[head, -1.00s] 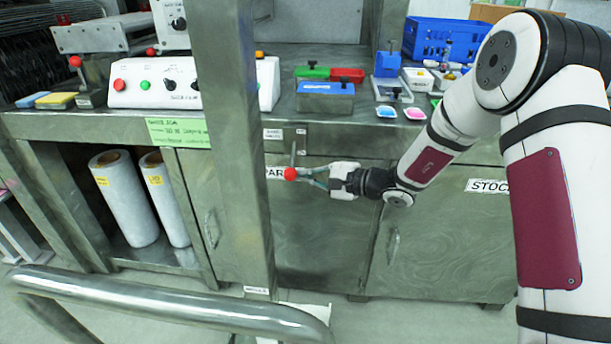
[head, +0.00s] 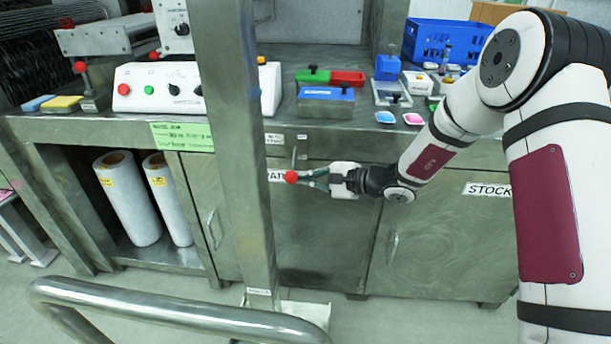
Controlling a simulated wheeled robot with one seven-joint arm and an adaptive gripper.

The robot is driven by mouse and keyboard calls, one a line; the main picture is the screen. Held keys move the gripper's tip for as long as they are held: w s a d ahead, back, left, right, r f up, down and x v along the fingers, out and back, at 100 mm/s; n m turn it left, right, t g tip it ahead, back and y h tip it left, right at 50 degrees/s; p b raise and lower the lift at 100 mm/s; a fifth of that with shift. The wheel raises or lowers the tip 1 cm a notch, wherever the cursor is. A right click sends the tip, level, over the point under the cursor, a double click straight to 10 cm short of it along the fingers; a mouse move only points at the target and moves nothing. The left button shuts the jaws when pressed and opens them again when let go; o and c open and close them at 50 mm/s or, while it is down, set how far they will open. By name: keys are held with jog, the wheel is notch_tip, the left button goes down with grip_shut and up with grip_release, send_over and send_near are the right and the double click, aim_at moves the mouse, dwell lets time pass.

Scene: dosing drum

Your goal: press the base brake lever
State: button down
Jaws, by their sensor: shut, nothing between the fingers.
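A short lever with a red ball knob (head: 291,177) shows under the bench front, just right of the steel post. Its thin rod seems to run up toward the bench edge. I cannot tell whether it is the base brake lever, as its label is unreadable. My gripper (head: 308,179) points left with its fingers shut and empty. The fingertips are right beside the red knob in the picture; I cannot tell whether they touch it. Low on the post is a small label (head: 258,292), also unreadable. A pale plate (head: 310,312) lies at the post's foot, partly hidden by the rail.
A steel post (head: 238,150) stands in front of the bench. A tubular rail (head: 170,315) crosses the foreground. Cabinet doors (head: 425,235) lie behind my gripper. The bench top holds a control box (head: 150,88), a blue crate (head: 430,40) and small blocks. White rolls (head: 128,200) stand below left.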

notch_tip(320, 180, up, 7)
jog(key=s+m+g+p, duration=0.1)
jog(key=m+g+p, duration=0.1)
jog(key=p, duration=0.6)
jog(key=shift+s+m+g+h, duration=0.3)
jog(key=shift+s+m+h, duration=0.1)
jog(key=shift+m, duration=0.4)
jog(key=shift+a, duration=0.1)
notch_tip(320, 180, down, 5)
jog(key=b, duration=0.3)
jog(key=w+r+p+v, duration=0.1)
jog(key=w+p+v, duration=0.1)
jog(key=v, duration=0.8)
jog(key=shift+d, duration=0.4)
jog(key=shift+r, duration=0.1)
